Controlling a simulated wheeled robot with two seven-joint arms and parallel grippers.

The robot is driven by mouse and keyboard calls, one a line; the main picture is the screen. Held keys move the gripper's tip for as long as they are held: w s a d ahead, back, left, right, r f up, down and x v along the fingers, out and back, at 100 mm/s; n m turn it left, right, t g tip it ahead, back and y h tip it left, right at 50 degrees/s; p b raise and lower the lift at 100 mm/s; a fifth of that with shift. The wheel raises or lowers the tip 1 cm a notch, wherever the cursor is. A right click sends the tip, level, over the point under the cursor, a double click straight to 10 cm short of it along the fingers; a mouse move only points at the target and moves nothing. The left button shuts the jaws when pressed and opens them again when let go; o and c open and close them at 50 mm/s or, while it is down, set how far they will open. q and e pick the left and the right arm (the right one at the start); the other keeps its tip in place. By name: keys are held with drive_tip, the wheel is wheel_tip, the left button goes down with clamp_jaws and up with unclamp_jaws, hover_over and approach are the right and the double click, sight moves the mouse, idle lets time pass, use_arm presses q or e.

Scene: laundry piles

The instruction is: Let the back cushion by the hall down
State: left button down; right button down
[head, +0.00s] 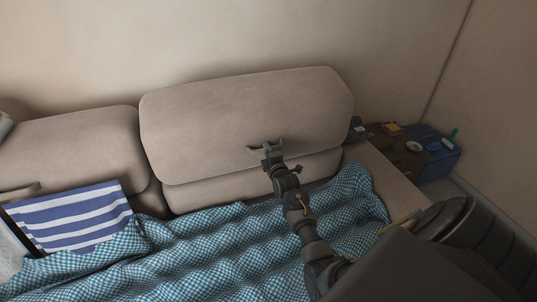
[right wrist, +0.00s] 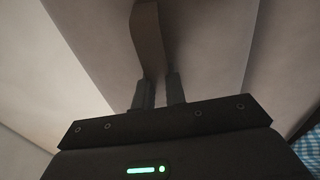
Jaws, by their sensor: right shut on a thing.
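A beige back cushion (head: 230,115) stands raised and tilted against the wall, on the right of the sofa back. It also fills much of the right wrist view (right wrist: 210,50). My right gripper (head: 270,150) is at its lower front. In the right wrist view its two fingers (right wrist: 160,92) are shut on a brown strap (right wrist: 150,40) that runs up to the cushion. A second beige back cushion (head: 75,150) sits lower on the left. My left gripper is not in view.
A blue checked blanket (head: 230,250) covers the seat, with a blue and white striped cloth (head: 75,220) at left. A beige sofa arm (head: 385,175) is at right. Beyond it, a blue box (head: 440,160) and small items stand near the wall corner.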

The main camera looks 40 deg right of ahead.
drive_tip(key=shift+w+f, duration=0.2)
drive_tip(key=shift+f, duration=0.1)
drive_tip(key=shift+r+b+x, duration=0.2)
drive_tip(key=shift+b+x, duration=0.15)
drive_tip(key=shift+x, duration=0.55)
drive_tip(key=shift+b+x, duration=0.5)
drive_tip(key=shift+x, duration=0.4)
drive_tip(key=c, duration=1.5)
unclamp_jaws()
drive_tip(key=shift+r, duration=0.2)
drive_tip(key=shift+c, duration=0.2)
drive_tip(key=shift+o, duration=0.7)
drive_tip(key=shift+r, duration=0.2)
